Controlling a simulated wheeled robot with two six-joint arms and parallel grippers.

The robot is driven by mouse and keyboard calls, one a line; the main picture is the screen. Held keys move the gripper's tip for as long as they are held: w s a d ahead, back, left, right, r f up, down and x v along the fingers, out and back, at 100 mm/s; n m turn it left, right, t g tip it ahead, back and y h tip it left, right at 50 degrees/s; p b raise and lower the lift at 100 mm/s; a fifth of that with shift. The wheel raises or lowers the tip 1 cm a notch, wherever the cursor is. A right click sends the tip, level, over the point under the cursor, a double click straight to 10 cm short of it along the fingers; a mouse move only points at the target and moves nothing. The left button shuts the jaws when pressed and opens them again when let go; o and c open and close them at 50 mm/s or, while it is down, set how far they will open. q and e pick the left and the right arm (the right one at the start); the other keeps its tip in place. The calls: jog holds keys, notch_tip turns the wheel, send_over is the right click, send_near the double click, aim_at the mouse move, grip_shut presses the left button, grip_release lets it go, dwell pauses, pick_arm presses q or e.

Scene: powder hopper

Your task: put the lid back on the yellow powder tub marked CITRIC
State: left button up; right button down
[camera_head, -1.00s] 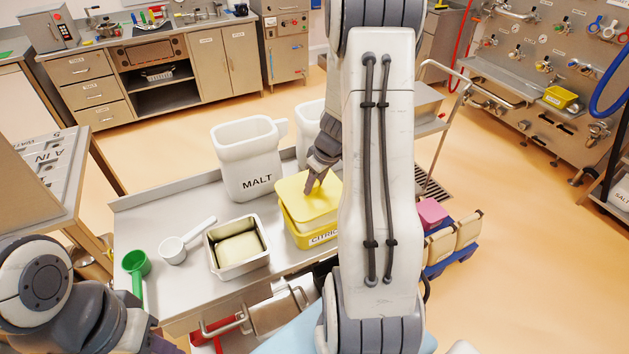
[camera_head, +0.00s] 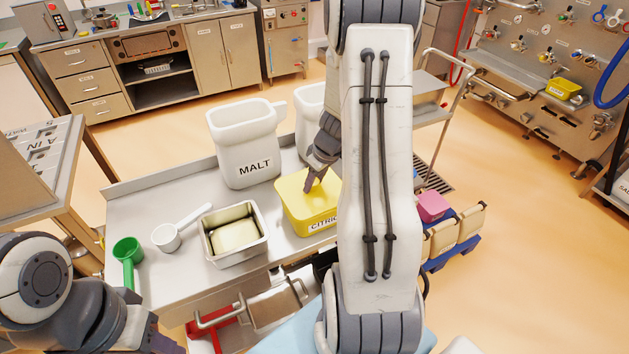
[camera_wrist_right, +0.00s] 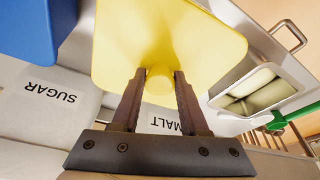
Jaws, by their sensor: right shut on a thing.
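The yellow tub marked CITRIC (camera_head: 318,226) stands on the steel table, its right part hidden behind my right arm. Its yellow lid (camera_head: 293,196) lies over the tub's top and looks level with the rim; whether it is pressed fully down I cannot tell. My right gripper (camera_head: 314,184) is shut on the lid's knob from above. In the right wrist view the gripper (camera_wrist_right: 159,76) has its two fingers around the round knob of the lid (camera_wrist_right: 155,35). My left gripper is at the bottom left, mostly cut off, and its fingers do not show clearly.
A white MALT tub (camera_head: 246,160) stands behind the CITRIC tub. A steel pan (camera_head: 238,260) with pale contents is to its left, then a white scoop (camera_head: 167,238) and a green scoop (camera_head: 128,252). A SUGAR tub (camera_wrist_right: 45,105) shows in the wrist view.

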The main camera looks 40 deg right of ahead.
aim_at(323, 196)
jog(key=shift+c, duration=1.7)
grip_release()
jog(key=v, duration=1)
jog(key=shift+r, duration=0.25)
jog(key=shift+s, duration=0.1)
